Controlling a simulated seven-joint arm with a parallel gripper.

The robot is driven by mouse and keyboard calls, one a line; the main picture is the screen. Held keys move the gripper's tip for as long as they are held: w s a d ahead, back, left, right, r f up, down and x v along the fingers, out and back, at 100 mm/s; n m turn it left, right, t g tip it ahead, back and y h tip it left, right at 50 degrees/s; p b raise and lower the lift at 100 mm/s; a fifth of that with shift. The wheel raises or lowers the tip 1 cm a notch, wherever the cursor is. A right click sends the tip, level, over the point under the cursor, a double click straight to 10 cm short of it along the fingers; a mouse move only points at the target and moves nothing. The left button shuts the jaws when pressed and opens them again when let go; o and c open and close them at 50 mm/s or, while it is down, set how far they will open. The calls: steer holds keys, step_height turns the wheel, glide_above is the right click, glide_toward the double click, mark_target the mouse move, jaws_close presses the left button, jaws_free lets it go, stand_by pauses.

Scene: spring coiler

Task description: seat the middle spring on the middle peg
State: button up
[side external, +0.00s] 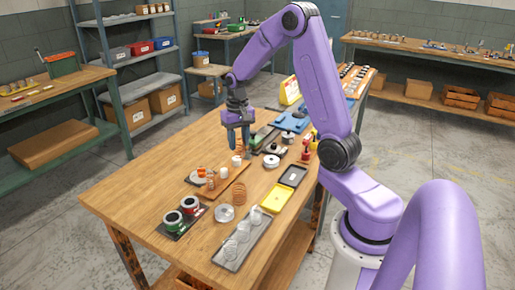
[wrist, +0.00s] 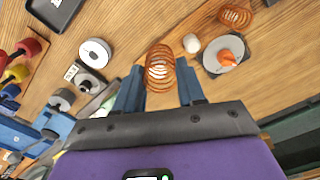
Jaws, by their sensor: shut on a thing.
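My gripper (side external: 238,142) points down over the bench, its blue fingers shut on a copper spring (wrist: 160,68). In the side view the held spring (side external: 239,146) hangs upright just above the far end of a wooden peg board (side external: 212,191). Two white pegs show on the board, a nearer one (side external: 224,173) and a farther one (side external: 236,160). Another copper spring (side external: 210,179) stands at the board's near end. In the wrist view one white peg (wrist: 191,43) is beside the held spring; something pale shows through its coils, but I cannot tell what.
A loose copper spring (side external: 239,191) stands on the bench near a grey tray (side external: 231,257) of clear rings. A round plate with an orange piece (wrist: 226,52) is beside the board. A yellow tray (side external: 274,198) and black tray (side external: 293,176) lie to the right.

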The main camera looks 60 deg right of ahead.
steer(key=w+a+r, duration=0.2)
steer(key=w+a, duration=0.2)
glide_above(224, 169)
steer(key=shift+f, duration=2.8)
steer(key=shift+f, duration=1.85)
stand_by(1.0)
stand_by(0.3)
steer(key=o, duration=1.2)
steer(key=shift+r, duration=3.2)
